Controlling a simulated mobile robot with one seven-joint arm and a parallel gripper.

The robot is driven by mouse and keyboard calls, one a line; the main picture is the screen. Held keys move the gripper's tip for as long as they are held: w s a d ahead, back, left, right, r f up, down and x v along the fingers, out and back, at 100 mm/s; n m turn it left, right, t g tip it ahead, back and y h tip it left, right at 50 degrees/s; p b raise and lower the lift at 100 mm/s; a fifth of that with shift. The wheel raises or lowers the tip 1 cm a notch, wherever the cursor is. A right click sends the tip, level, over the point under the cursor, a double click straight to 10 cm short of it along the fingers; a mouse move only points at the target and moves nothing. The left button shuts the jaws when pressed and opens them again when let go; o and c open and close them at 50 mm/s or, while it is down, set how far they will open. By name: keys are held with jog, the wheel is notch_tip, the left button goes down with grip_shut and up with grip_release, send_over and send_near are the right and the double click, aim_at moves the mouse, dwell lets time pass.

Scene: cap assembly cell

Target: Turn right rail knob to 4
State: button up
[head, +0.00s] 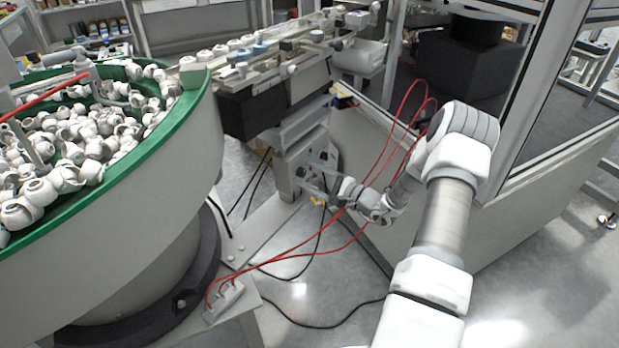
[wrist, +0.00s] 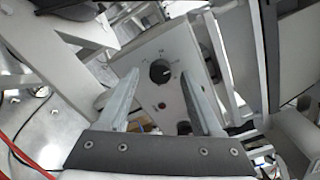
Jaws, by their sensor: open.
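A round black knob (wrist: 160,71) with a pale pointer line sits on a grey control panel (wrist: 185,48) in the wrist view. Small marks ring the knob but are too small to read. A second dark knob (wrist: 183,128) shows lower on the panel, partly cut off by my gripper's body. I cannot tell by label which knob is the right rail knob. My gripper (wrist: 159,80) is open, its two fingers apart on either side of the upper knob in the picture, with nothing between them. In the head view my gripper (head: 309,179) is at the grey column under the rail.
A small red button or lamp (wrist: 161,106) lies between the knobs. A green-rimmed bowl (head: 205,85) full of white caps stands at left. Red hoses (head: 290,252) loop near my arm. A rail with parts (head: 275,55) runs above; a grey-walled enclosure (head: 545,195) stands at right.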

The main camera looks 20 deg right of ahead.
jog(key=shift+w+a, duration=0.1)
jog(key=shift+w, duration=0.1)
jog(key=shift+c, duration=0.2)
grip_shut()
jog(key=shift+m, duration=0.3)
jog(key=m+p, duration=0.2)
jog(key=m, duration=0.2)
jog(key=shift+r+m, duration=0.1)
jog(key=shift+m, duration=0.3)
jog(key=m+p, duration=0.2)
jog(key=m, duration=0.4)
jog(key=shift+m, duration=0.3)
